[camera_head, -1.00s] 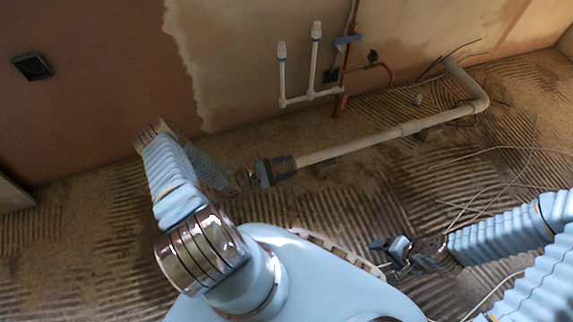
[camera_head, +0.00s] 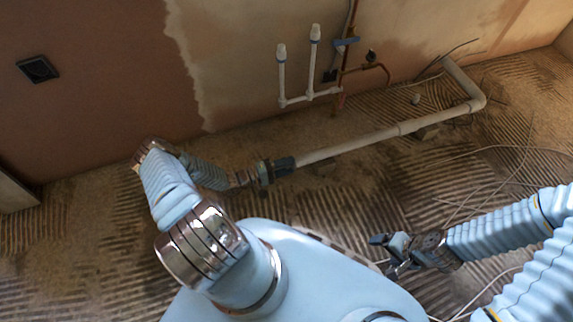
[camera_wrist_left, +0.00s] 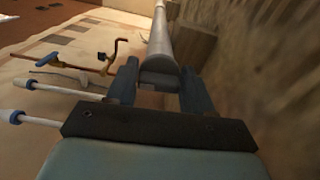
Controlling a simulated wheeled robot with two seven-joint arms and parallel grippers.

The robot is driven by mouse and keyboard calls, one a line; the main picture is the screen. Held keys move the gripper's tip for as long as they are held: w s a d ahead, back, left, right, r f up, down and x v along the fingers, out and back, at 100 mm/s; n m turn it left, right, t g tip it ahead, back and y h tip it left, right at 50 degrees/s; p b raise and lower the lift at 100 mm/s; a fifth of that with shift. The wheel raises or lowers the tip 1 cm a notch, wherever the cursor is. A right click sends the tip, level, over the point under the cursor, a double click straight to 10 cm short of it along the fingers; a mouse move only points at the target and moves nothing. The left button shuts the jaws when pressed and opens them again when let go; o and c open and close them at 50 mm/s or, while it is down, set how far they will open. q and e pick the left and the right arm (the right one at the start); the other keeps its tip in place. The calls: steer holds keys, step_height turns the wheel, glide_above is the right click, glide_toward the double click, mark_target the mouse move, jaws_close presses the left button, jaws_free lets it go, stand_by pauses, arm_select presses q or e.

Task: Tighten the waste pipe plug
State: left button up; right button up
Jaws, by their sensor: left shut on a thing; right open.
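The waste pipe (camera_head: 365,142) is a long pale pipe lying low along the floor near the wall, bending back to the wall at the right. Its near left end has a grey plug (camera_wrist_left: 158,73), seen in the left wrist view. My left gripper (camera_head: 285,164) is at that end, its two dark fingers on either side of the plug and shut on it; the left wrist view also shows these fingers (camera_wrist_left: 157,88). The fingers hide part of the plug. My right gripper (camera_head: 384,253) is open and empty, low over the floor at the right, away from the pipe.
Two white upright pipes (camera_head: 314,62) with blue-banded caps and a copper pipe (camera_head: 366,69) stand at the wall behind the waste pipe. Thin pale cables (camera_head: 480,190) lie loose on the ridged floor at right. A black wall box (camera_head: 37,69) is at left.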

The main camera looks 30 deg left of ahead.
arm_select(q)
steer(key=shift+m, duration=0.4)
steer(key=o, duration=1)
steer(key=shift+c, duration=0.2)
steer(key=v, duration=1.4)
steer(key=shift+w, duration=0.1)
